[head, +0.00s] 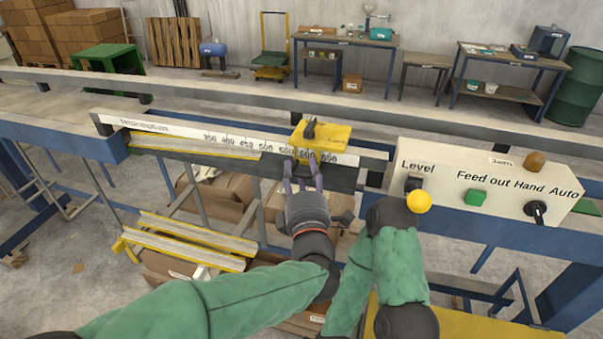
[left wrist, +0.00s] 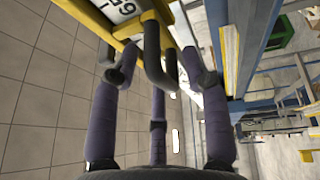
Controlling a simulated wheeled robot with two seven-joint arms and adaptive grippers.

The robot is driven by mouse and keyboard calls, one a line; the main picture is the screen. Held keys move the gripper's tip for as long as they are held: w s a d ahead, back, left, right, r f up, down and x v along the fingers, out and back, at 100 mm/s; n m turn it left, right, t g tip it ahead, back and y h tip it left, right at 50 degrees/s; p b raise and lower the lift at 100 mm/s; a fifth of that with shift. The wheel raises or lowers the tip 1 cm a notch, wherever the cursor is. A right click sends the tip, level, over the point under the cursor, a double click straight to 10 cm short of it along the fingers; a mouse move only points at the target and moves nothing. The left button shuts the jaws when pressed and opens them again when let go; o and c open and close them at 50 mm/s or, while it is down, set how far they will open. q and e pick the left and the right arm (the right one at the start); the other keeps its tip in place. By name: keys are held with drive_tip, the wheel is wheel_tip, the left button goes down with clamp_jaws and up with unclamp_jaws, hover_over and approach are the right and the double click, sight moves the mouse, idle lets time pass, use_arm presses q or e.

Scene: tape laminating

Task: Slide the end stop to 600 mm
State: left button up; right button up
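The end stop (head: 335,138) is a yellow block with a dark knob on top. It sits over the right part of the white ruler scale (head: 185,129), near the high numbers; its exact reading is too small to tell. My left gripper (head: 303,172) is just below and in front of it. In the left wrist view the stop's dark bent handle (left wrist: 153,55) lies between the spread purple fingers of my left gripper (left wrist: 160,60). The fingers stand on either side of it, with no clear grip visible. My right gripper is not visible; only my bent right arm shows.
A control panel (head: 470,179) with a green button and a switch stands to the right. A yellow ball knob (head: 418,202) shows beside my right arm. Yellow-edged strips (head: 190,240) lie below the rail (head: 230,99). Tables and a green barrel stand far behind.

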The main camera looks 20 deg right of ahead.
use_arm(q)
drive_tip(key=shift+s, duration=0.15)
drive_tip(key=v, duration=1.1)
drive_tip(key=shift+s, duration=0.35)
drive_tip(key=shift+a, duration=0.1)
